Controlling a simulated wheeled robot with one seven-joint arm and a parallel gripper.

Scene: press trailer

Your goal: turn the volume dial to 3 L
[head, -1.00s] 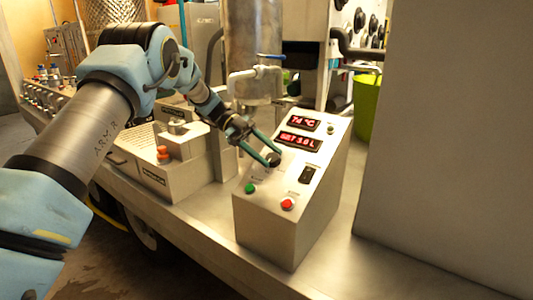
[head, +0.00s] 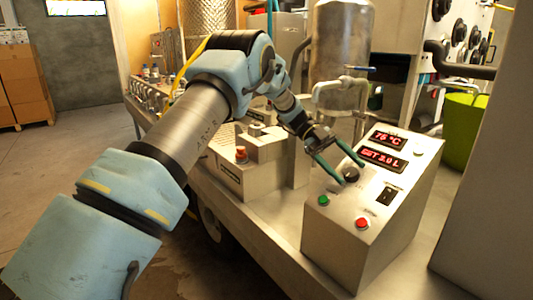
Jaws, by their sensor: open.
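The control box (head: 365,240) stands on the metal bench with a sloped front panel. Its lower red display (head: 382,160) reads "SET 3.0 L" and its upper display (head: 387,139) reads about 76 °C. The black volume dial (head: 351,175) sits below the lower display. My gripper (head: 351,172) is open, its two green fingers spread apart at the dial. One fingertip is left of the dial and the other is above it. A gap seems to show between fingers and dial, but contact is hard to judge at this size.
A green button (head: 323,200), a red button (head: 362,223) and a black rocker switch (head: 390,195) share the panel. A steel tank (head: 341,45) with piping stands behind. A green bucket (head: 463,128) is at right.

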